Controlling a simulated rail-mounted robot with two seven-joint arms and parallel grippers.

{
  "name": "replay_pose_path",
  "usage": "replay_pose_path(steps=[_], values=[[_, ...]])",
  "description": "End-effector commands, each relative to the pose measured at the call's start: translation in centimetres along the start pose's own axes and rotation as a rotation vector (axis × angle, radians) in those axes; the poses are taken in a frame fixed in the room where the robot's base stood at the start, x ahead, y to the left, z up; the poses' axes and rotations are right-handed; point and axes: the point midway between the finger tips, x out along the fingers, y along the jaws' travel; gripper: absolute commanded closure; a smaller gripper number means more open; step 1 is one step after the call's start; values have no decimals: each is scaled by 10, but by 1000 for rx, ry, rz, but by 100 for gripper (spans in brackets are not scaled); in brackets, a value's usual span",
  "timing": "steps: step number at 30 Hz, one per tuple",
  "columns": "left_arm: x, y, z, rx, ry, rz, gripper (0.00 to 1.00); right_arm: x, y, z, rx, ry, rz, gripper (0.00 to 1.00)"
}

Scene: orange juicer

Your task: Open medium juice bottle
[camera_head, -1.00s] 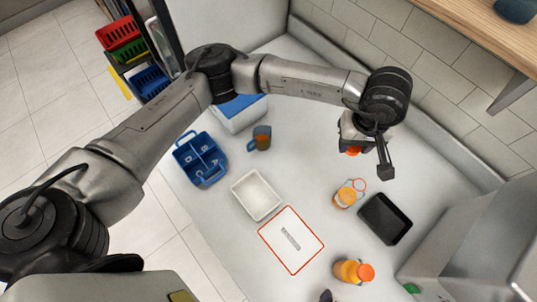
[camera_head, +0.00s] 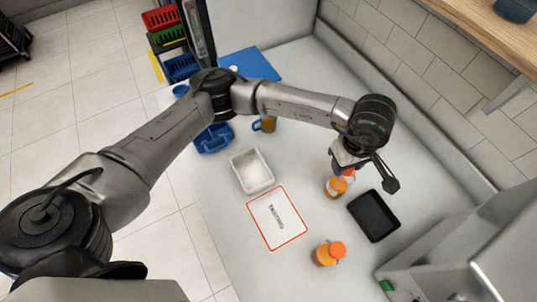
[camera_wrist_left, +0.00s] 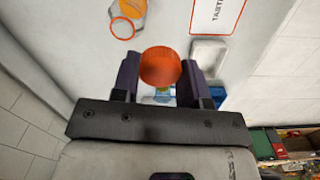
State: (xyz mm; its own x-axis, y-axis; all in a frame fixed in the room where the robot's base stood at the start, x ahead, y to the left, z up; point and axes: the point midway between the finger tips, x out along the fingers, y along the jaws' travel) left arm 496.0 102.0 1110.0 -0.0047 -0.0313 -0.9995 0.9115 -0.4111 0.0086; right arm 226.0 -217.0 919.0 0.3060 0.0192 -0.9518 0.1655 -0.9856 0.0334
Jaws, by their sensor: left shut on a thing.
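My left gripper (camera_head: 347,166) is over the far right part of the counter. In the left wrist view its dark fingers (camera_wrist_left: 160,80) are shut on a round orange cap (camera_wrist_left: 160,67). I cannot tell whether a bottle body hangs below the cap. Some of the orange shows under the gripper in the head view. An orange juice bottle (camera_head: 334,188) stands just below and in front of the gripper, partly covered by it. Another juice bottle (camera_head: 323,256) with an orange cap stands nearer. My right gripper is out of view.
A black tray (camera_head: 374,216) lies right of the bottles. A red-edged label mat (camera_head: 277,244) and a white tray (camera_head: 251,191) lie to the left. A blue caddy (camera_head: 213,138) and a mug (camera_head: 265,124) stand farther back. A steel appliance (camera_head: 490,240) is at the right.

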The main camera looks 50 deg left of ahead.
Motion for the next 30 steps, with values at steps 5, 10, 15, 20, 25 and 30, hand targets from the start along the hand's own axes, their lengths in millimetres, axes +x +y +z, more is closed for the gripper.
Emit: replay_pose_path(steps=[5,10,15,20,25,30], values=[[38,-7,-13,-412,-4,-2,88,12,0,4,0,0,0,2],[70,-15,-24,-807,-3,-2,88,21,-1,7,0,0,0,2],[101,-24,-36,-1199,3,1,88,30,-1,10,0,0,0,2],[127,-33,-47,-1540,10,5,88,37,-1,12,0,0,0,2],[149,-42,-56,-1833,19,13,88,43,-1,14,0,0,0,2],[163,-48,-61,-2031,24,21,88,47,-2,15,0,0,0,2]])
